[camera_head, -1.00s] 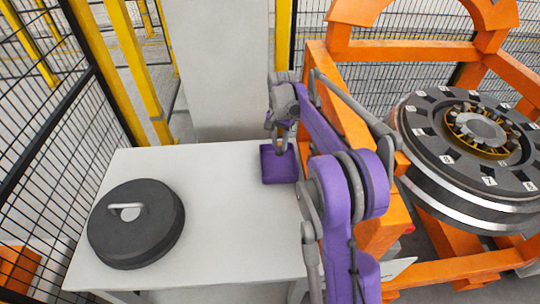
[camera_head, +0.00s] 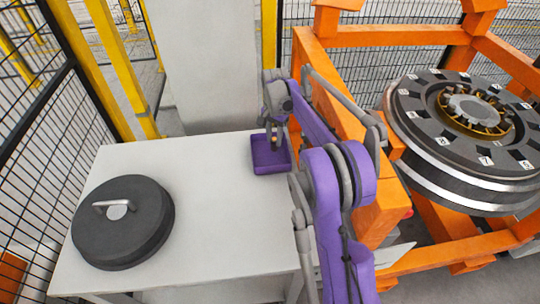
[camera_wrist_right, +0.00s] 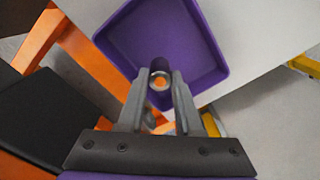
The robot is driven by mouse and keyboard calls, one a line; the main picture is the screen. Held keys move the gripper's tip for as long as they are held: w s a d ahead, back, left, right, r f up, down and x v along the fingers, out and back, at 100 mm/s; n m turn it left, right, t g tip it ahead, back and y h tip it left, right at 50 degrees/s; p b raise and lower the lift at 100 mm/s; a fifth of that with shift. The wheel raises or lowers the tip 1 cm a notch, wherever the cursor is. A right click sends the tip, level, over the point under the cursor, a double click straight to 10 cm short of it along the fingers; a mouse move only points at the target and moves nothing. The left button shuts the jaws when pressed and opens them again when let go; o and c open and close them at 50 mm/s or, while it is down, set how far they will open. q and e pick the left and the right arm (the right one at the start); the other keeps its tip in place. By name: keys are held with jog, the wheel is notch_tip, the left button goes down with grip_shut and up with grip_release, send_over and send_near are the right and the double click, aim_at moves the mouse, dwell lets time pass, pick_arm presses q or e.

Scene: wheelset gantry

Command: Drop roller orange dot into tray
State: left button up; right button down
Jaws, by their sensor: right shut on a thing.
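The purple tray (camera_head: 271,168) sits at the far right corner of the white table. It also shows in the right wrist view (camera_wrist_right: 205,85), with its floor bare where I can see it. My right gripper (camera_head: 272,138) is above the tray, pointing down. In the right wrist view my right gripper (camera_wrist_right: 160,85) is shut on the roller (camera_wrist_right: 160,72), a small silvery cylinder whose end shows an orange dot. The roller is held over the tray's near edge in that view. My left gripper is not in view.
A dark round lid (camera_head: 124,235) with a metal handle lies on the left of the white table (camera_head: 215,225). The orange gantry frame (camera_head: 375,215) and the wheelset (camera_head: 465,140) stand to the right. A grey pillar (camera_head: 205,70) rises behind the table.

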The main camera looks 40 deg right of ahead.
jog(key=c, duration=0.5)
grip_release()
notch_tip(320, 180, up, 11)
jog(key=shift+p, duration=0.4)
